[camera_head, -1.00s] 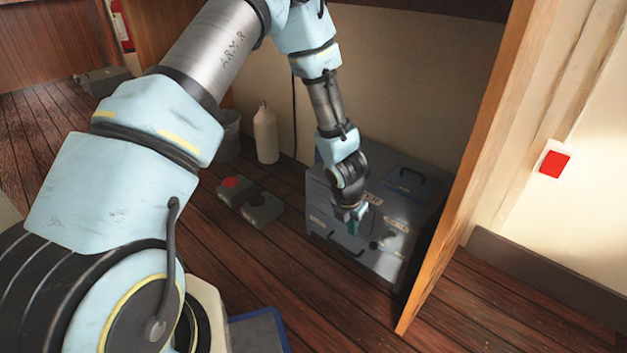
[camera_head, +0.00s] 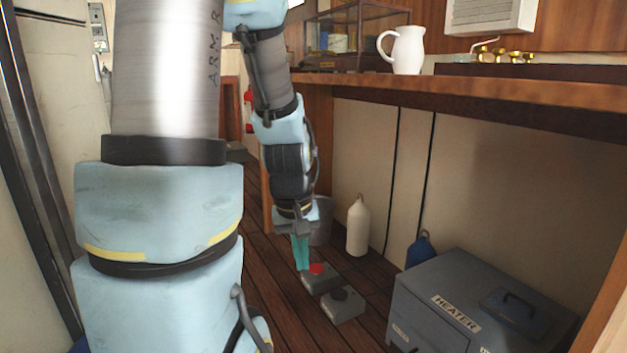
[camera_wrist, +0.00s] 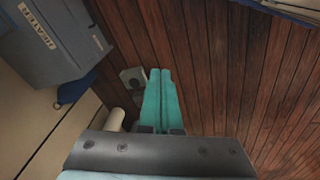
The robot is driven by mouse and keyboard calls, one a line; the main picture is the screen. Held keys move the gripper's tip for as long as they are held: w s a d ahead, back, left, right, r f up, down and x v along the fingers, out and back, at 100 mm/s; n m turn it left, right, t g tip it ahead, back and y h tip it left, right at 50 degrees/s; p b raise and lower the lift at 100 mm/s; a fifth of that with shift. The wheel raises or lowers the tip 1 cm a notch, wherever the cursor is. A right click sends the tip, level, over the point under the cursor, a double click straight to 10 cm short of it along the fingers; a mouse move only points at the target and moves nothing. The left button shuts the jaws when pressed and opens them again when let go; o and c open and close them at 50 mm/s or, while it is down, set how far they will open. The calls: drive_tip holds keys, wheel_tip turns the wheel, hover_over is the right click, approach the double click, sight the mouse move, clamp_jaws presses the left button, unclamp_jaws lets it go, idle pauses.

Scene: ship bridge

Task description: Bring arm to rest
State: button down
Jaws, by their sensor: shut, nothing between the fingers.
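My arm hangs down in the head view, and my gripper (camera_head: 301,252) points at the floor. Its teal fingers are together with nothing between them. They overlap the edge of a grey box with a red button (camera_head: 318,272) in the picture, but the wrist view shows floor beyond the tips. In the wrist view my gripper (camera_wrist: 160,75) also shows its two fingers side by side, pressed shut, over the plank floor (camera_wrist: 215,80).
A grey heater (camera_head: 440,305) stands at the lower right, also in the wrist view (camera_wrist: 45,45).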

drive_tip(key=s+a+r+m, duration=0.2)
drive_tip(key=s+a+m, duration=0.1)
drive_tip(key=a, duration=0.2)
wheel_tip(320, 180, up, 38)
drive_tip(key=p, duration=3.8)
drive_tip(key=shift+w+d+y, duration=0.25)
drive_tip(key=shift+d+y, duration=0.05)
drive_tip(key=shift+y, duration=0.1)
